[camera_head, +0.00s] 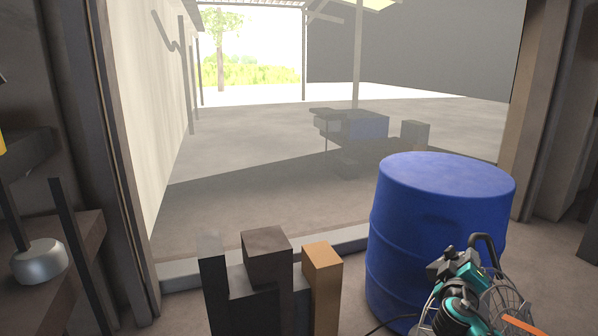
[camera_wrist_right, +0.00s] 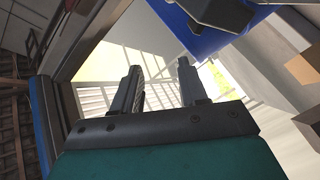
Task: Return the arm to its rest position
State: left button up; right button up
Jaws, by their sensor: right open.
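My right gripper (camera_wrist_right: 159,70) shows in the right wrist view as two dark fingers standing apart with nothing between them. In the head view my teal and black right arm comes up at the lower right, in front of the blue drum, with the right gripper (camera_head: 438,268) at its upper end; its fingers are too small there to make out clearly. My left arm and gripper are not in view.
A large blue drum (camera_head: 428,225) stands close behind my right arm. A wire-cage object (camera_head: 513,292) sits beside the arm. Wooden blocks (camera_head: 322,266) stand at the bottom middle. A shelf with a round metal object (camera_head: 40,262) is at left. Open floor lies beyond the doorway.

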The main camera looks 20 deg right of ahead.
jog(key=s+a+f+n+y, duration=0.35)
jog(key=a+f+y, duration=0.25)
jog(key=a+f, duration=0.35)
jog(key=s+a+f+n+y, duration=0.1)
jog(key=s+a+f+y, duration=0.2)
jog(key=a, duration=0.4)
jog(key=s+a+f+n+g+y, duration=0.1)
jog(key=s+a+f+y, duration=0.1)
jog(key=s+a+y, duration=0.35)
jog(key=s+a+f+n+y, duration=0.1)
jog(key=s+a+f+y, duration=0.1)
jog(key=s+a, duration=0.5)
jog(key=w+a+r+m, duration=0.2)
jog(key=w+a+m, duration=0.25)
jog(key=a, duration=0.45)
pick_arm(q)
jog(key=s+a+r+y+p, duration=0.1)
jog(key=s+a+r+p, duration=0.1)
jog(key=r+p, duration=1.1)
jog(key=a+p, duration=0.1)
jog(key=p, duration=0.5)
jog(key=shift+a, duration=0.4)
pick_arm(e)
jog(key=s+d+r+h, duration=0.1)
jog(key=s+d+r, duration=0.1)
jog(key=r, duration=1.1)
jog(key=shift+s+d+m+t, duration=0.2)
jog(key=shift+d+m+t, duration=0.2)
jog(key=shift+d, duration=0.25)
